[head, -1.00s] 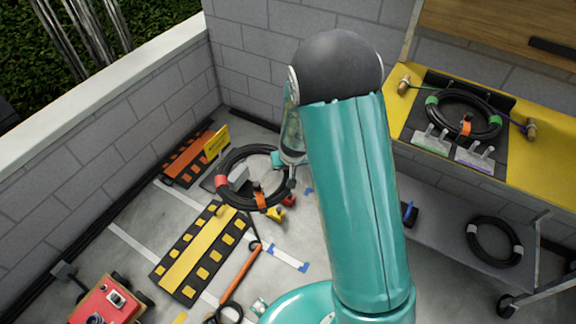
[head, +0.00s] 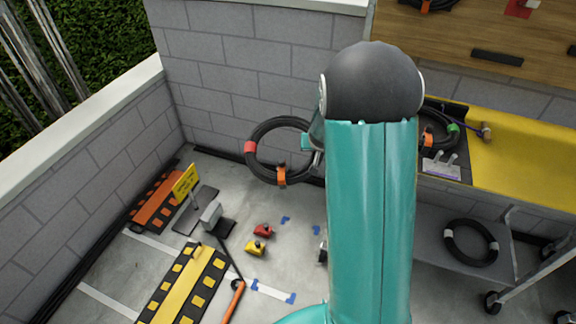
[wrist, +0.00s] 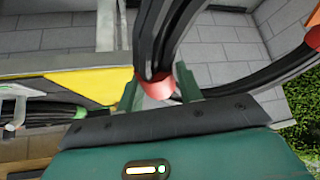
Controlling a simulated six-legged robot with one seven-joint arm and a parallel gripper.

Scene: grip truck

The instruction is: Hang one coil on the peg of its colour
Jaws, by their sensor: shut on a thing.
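My gripper (wrist: 158,88) is shut on a black coil with red tape bands and an orange strap. The coil (head: 262,178) hangs beside the arm, clear of the floor. In the wrist view the coil (wrist: 150,40) passes between the fingers at a red band. In the head view my arm hides most of the gripper. A red plate with a pale peg (head: 519,8) is on the wooden panel at the top right, partly cut off. A green-banded coil (head: 452,137) lies on the yellow cart top, partly behind my arm.
Another coil (head: 432,5) is on the wooden panel (head: 460,38). Ramps, a yellow sign (head: 185,181) and small blocks occupy the floor.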

